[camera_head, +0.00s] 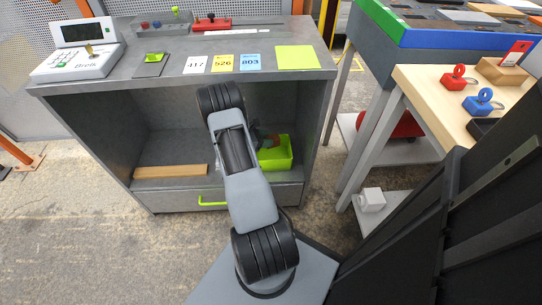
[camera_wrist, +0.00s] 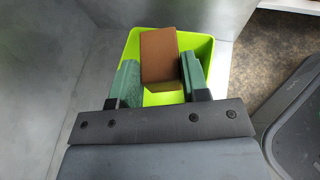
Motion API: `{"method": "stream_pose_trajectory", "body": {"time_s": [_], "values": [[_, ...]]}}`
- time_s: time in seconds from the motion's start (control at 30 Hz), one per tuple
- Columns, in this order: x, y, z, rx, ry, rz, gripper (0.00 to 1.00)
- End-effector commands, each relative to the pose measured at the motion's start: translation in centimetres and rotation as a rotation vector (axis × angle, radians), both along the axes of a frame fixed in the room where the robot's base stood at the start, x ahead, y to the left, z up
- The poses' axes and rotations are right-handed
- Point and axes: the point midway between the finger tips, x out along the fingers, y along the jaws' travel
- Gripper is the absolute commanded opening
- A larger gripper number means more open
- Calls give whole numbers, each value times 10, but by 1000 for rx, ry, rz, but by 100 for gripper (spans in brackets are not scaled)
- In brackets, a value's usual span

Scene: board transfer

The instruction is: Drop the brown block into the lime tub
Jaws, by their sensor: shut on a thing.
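The lime tub (camera_head: 280,158) stands inside the open grey cabinet, on the right of its floor. In the wrist view the tub (camera_wrist: 207,47) lies beneath my gripper. The brown block (camera_wrist: 160,56) is between the green fingers of my gripper (camera_wrist: 160,78), which is shut on it. From above, the block overlaps the tub's opening, towards its far side. How high it is above the tub's floor I cannot tell. In the head view my arm hides most of the gripper and block.
A wooden strip (camera_head: 170,171) lies on the cabinet floor, left of the tub. The cabinet's top (camera_head: 120,72) overhangs the tub and carries cards and devices. A drawer with a lime handle (camera_head: 212,204) is below. A wooden table (camera_head: 440,90) stands at right.

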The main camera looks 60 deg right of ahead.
Motion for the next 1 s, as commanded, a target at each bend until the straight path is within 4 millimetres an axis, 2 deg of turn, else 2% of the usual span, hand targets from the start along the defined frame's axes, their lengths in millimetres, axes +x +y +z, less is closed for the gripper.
{"method": "stream_pose_trajectory", "body": {"time_s": [0.03, 0.33, 0.7, 0.73, 1.0], "values": [[0, 0, -9, 1, 1, 0, 17], [0, 0, -39, 0, 0, 1, 17], [1, 0, -42, 0, 0, 2, 17], [1, 0, -42, 0, 0, 2, 45], [1, 0, -42, 0, 0, 1, 71]]}}
